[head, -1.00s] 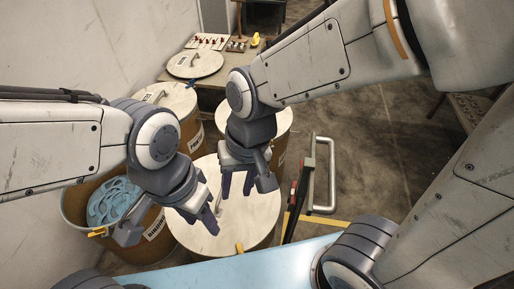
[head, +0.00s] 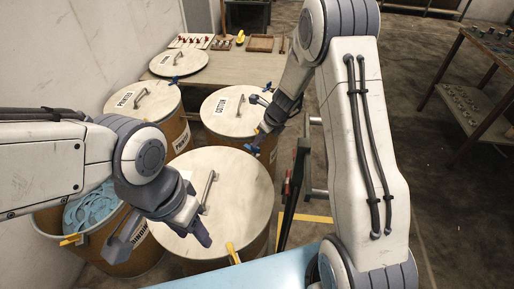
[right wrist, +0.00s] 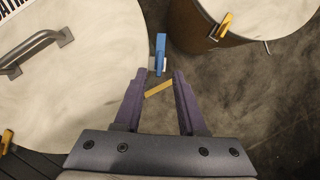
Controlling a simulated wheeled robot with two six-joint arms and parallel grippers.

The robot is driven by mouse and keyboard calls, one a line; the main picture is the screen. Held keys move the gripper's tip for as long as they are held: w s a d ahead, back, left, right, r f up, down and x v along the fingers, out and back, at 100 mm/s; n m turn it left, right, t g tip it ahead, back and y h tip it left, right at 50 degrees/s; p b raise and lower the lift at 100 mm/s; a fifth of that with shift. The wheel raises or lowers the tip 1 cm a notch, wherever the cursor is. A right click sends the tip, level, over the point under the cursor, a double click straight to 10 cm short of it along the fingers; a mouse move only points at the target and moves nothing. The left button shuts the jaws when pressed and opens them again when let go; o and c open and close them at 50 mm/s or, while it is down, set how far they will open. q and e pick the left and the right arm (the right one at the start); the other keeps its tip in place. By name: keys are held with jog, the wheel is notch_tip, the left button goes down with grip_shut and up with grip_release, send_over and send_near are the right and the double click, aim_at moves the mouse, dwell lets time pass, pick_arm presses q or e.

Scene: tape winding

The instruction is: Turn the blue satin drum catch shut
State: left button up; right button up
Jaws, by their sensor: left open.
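In the right wrist view a blue catch (right wrist: 160,52) sits at the rim of a pale round drum lid (right wrist: 65,110). It lies just ahead of my right gripper (right wrist: 160,100), between the lines of its open fingers, which hold nothing. My left gripper (head: 165,228) is open and empty above the lid of the front drum (head: 240,185). I cannot read a satin label.
The PRINTED drum (head: 144,98) stands at the back left. An open drum (head: 48,222) with blue ribbon is at the left. A loose-looking lid (head: 180,62) is on the back table. A yellow catch (head: 232,252) is on the front drum. A metal rail (head: 315,190) stands right of the drums.

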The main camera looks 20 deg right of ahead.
aim_at(252, 147)
jog(key=b+x, duration=0.1)
jog(key=x, duration=0.4)
jog(key=shift+s, duration=0.1)
grip_shut()
